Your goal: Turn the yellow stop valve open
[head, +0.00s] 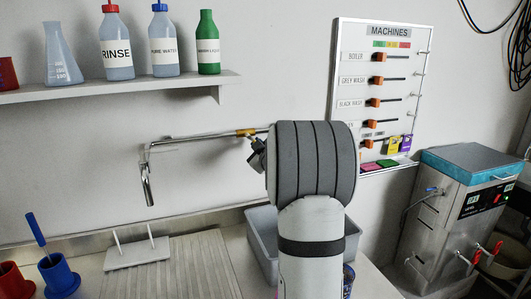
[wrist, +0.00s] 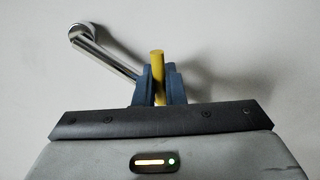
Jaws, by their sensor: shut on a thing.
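The yellow stop valve handle (wrist: 157,66) stands upright in the wrist view, between the two blue-grey fingers of my gripper (wrist: 157,84). The fingers are shut on it. In the head view the yellow valve (head: 246,132) sits on the metal pipe (head: 200,137) along the wall. My gripper (head: 256,152) reaches it from the right, and my grey arm hides most of the gripper and the pipe's right end. The pipe bends down at the left into a spout (head: 147,185). It also runs up to the left in the wrist view (wrist: 100,52).
A shelf (head: 120,90) with bottles and a flask is above the pipe. A grey basin (head: 262,235) and a ribbed drainboard (head: 170,270) are below. A MACHINES board (head: 350,110) hangs at the right. A steel machine (head: 432,225) stands at the far right.

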